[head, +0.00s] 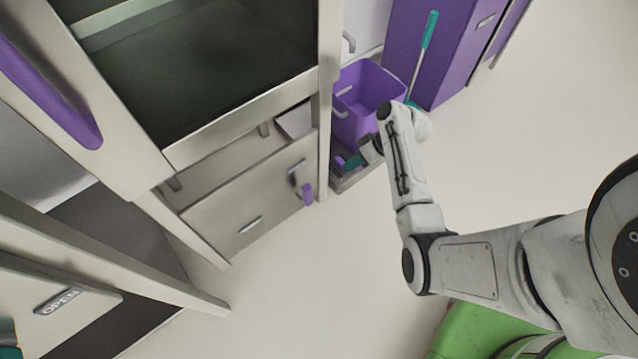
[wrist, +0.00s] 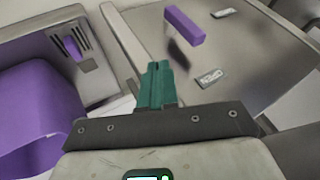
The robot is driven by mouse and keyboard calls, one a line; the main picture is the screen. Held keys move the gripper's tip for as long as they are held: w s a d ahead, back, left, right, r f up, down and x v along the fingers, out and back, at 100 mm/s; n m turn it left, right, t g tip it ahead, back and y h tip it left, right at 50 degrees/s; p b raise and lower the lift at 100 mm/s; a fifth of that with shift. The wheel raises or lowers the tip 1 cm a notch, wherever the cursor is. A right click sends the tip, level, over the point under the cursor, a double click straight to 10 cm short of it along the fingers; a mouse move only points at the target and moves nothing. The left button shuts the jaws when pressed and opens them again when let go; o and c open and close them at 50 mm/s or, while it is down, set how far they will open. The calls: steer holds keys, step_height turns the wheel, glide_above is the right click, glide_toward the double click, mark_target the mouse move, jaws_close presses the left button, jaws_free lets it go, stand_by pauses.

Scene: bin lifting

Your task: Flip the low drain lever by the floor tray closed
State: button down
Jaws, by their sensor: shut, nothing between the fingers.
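The drain lever has a purple handle (head: 307,194) on the low grey front panel; it also shows in the wrist view as a purple bar (wrist: 184,25) standing off the panel over a dark shadow. A plate reading OPEN (wrist: 210,78) lies below it, and a second plate (wrist: 224,13) beside it is too small to read. I cannot tell the lever's exact setting. The grey floor tray (head: 353,182) sits right of the panel, partly hidden. My gripper (head: 345,162), with teal fingers (wrist: 155,85), is shut and empty, apart from the lever and to its right in the head view.
A purple bin (head: 368,100) stands above the tray, close behind my gripper; its side (wrist: 40,120) fills the wrist view's left. A purple cabinet (head: 440,45) and a teal-handled stick (head: 427,35) stand beyond. A leg post (head: 322,150) borders the panel. Pale floor in front is clear.

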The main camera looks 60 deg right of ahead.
mark_target(304, 192)
steer(key=w+a+f+b, duration=0.5)
steer(key=w+a+f, duration=0.1)
steer(key=a+f, duration=0.1)
steer(key=shift+a+f+b, duration=0.15)
steer(key=shift+f+b, duration=0.15)
steer(key=shift+f, duration=0.2)
steer(key=shift+a+r, duration=0.1)
steer(key=shift+a, duration=0.05)
steer(key=shift+a+h+p, duration=0.15)
steer(key=shift+h+p, duration=0.15)
steer(key=shift+p, duration=0.3)
